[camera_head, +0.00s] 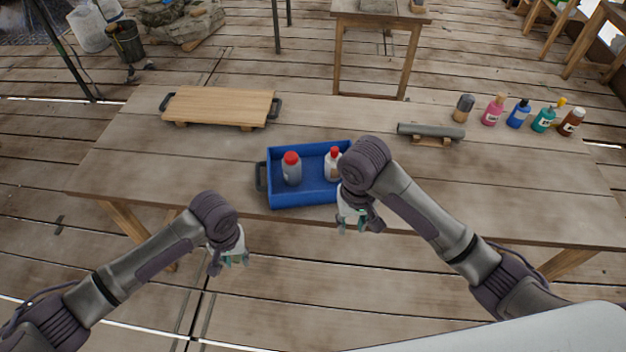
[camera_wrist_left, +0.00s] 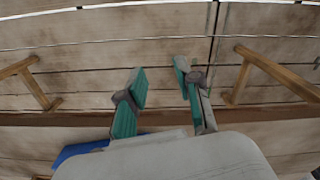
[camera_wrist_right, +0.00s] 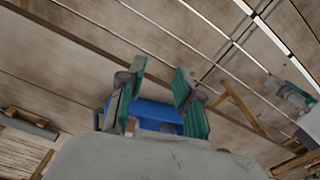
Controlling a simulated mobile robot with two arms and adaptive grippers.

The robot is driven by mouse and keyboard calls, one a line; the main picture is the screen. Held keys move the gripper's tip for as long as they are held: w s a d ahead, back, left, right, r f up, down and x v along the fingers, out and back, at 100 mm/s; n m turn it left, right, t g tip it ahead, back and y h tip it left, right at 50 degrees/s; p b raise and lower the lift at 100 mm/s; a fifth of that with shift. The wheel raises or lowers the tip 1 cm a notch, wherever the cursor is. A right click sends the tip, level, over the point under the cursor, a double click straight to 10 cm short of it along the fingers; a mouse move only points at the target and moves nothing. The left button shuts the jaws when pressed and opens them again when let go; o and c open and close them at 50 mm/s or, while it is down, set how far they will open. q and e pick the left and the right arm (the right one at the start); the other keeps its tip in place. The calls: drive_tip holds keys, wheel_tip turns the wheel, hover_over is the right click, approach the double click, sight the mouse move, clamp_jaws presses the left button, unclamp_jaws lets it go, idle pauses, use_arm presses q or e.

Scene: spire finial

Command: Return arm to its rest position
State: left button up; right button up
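My left gripper (camera_head: 230,258) hangs in front of the table's near edge, lower left of the blue tray. In the left wrist view my left gripper (camera_wrist_left: 160,90) has its green-padded fingers apart with nothing between them. My right gripper (camera_head: 358,222) is at the near right corner of the blue tray (camera_head: 300,200), partly hidden by its own wrist. In the right wrist view my right gripper (camera_wrist_right: 162,85) has its fingers apart and empty, with the blue tray behind them. The tray holds two bottles with red caps, one grey (camera_head: 291,170) and one whitish (camera_head: 333,165).
The wooden table (camera_head: 140,165) carries a board with dark handles (camera_head: 218,106) at back left. A grey cylinder (camera_head: 430,131) rests on a wooden stand at right. Several coloured bottles (camera_head: 517,114) stand at far right.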

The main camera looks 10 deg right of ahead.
use_arm(q)
drive_tip(key=shift+w, duration=0.1)
use_arm(e)
wheel_tip(320, 180, up, 2)
drive_tip(key=shift+w+r, duration=0.1)
drive_tip(key=shift+w, duration=0.05)
idle(0.4)
